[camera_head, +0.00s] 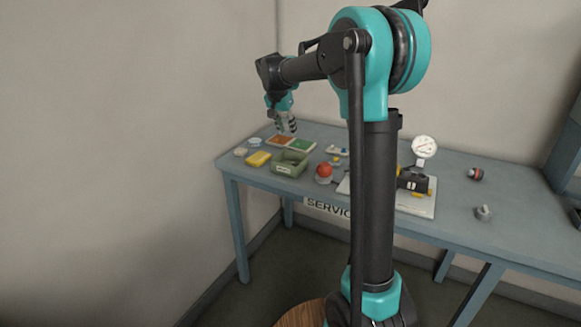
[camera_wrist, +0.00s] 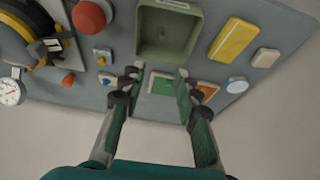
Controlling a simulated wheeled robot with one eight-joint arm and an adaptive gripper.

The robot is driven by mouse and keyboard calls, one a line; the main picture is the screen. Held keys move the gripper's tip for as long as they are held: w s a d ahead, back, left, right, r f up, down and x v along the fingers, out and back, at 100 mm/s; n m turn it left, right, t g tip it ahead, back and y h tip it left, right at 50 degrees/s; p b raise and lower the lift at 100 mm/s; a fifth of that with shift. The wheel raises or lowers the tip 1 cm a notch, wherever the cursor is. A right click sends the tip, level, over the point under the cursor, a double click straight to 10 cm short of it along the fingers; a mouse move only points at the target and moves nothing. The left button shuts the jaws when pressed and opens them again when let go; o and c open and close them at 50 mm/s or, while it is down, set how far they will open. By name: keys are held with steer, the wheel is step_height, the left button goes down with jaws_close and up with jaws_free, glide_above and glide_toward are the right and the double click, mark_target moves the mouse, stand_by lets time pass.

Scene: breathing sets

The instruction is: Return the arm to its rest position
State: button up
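My gripper (camera_head: 286,123) hangs above the back left part of the table, over the orange and green panels. In the wrist view its two fingers (camera_wrist: 155,92) are spread apart with nothing between them. The green panel (camera_wrist: 162,85) shows beyond the gap, and the orange panel (camera_wrist: 208,91) is partly hidden behind the right finger. My arm is raised and reaches out to the left over the table.
Walls stand close behind and left. The air above the table is clear.

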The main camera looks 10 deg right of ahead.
steer(key=shift+s+r, duration=0.1)
steer(key=shift+r, duration=0.2)
steer(key=s+d+f+n+y, duration=0.1)
steer(key=s+d+f+n, duration=0.1)
steer(key=s+f, duration=0.5)
steer(key=s+d+f+n+y, duration=0.1)
steer(key=s+f, duration=0.7)
steer(key=s, duration=0.9)
steer(key=s+d+f+n, duration=0.4)
steer(key=s+f, duration=0.3)
steer(key=s, duration=0.6)
steer(key=shift+d+f+y, duration=0.2)
steer(key=shift+f+y, duration=0.05)
steer(key=shift+y, duration=0.15)
